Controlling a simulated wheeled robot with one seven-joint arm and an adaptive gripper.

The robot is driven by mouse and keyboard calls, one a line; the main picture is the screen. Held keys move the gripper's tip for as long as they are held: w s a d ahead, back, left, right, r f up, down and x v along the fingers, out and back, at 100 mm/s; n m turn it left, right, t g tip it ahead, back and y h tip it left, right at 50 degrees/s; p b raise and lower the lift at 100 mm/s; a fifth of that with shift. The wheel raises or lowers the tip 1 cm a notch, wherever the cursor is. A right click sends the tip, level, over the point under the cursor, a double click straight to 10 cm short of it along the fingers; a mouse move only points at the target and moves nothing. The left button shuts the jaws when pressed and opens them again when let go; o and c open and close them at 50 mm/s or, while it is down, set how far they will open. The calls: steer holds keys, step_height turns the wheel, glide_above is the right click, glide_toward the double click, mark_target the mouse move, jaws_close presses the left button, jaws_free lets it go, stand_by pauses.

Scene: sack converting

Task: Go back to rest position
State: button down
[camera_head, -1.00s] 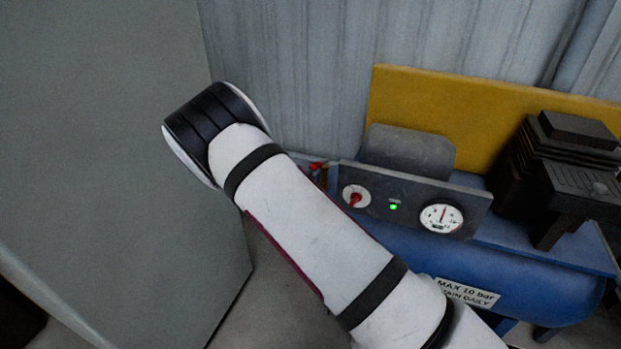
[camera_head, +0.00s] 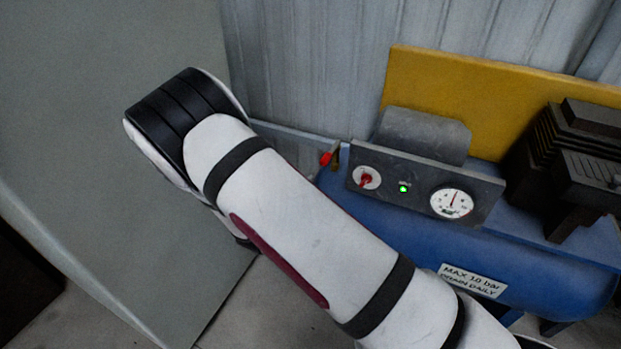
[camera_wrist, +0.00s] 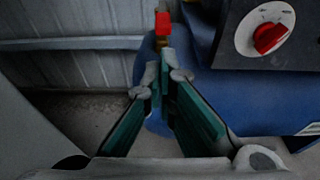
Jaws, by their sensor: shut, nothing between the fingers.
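My gripper (camera_wrist: 166,72) shows in the wrist view, with its green-padded fingers converging to tips that meet, and nothing between them. Just beyond the tips in that view is a small red-handled valve (camera_wrist: 162,26) on the blue compressor tank (camera_wrist: 149,75). In the head view my white arm crosses from the lower right to the upper left, and the gripper is hidden behind it. The head view also shows the red valve handle (camera_head: 326,158) and the blue compressor tank (camera_head: 400,229).
The control panel (camera_head: 425,192) carries a red knob (camera_head: 366,179), a lit green lamp (camera_head: 403,188) and a gauge (camera_head: 452,202). A yellow board (camera_head: 470,92) and black motor unit (camera_head: 575,165) stand behind and right. A large grey panel (camera_head: 90,110) fills the left.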

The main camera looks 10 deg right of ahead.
steer(key=shift+s+a, duration=0.1)
stand_by(0.4)
steer(key=s+d+r+m+g+h, duration=0.1)
steer(key=s+d+r+m+g, duration=0.5)
steer(key=s+d+r+m, duration=0.4)
steer(key=s+d+r+m+g+h, duration=0.1)
steer(key=s+d+r+m+g, duration=0.55)
steer(key=r, duration=0.65)
steer(key=s+r+m+y, duration=0.2)
steer(key=s+m+y, duration=0.15)
steer(key=s, duration=0.45)
steer(key=s+r+m+y, duration=0.2)
steer(key=s+m, duration=0.2)
steer(key=s, duration=0.4)
steer(key=s+a+m+t+y, duration=0.2)
steer(key=s+a+m+y, duration=0.5)
steer(key=s, duration=0.5)
step_height(320, 180, up, 18)
steer(key=n+t+h+p, duration=0.1)
steer(key=n+t+p, duration=0.1)
steer(key=p, duration=1.3)
steer(key=shift+a+p, duration=0.3)
steer(key=shift+a, duration=0.05)
steer(key=shift+w+d+t+h, duration=0.1)
steer(key=shift+w+t+h, duration=0.05)
steer(key=shift+t+h, duration=0.1)
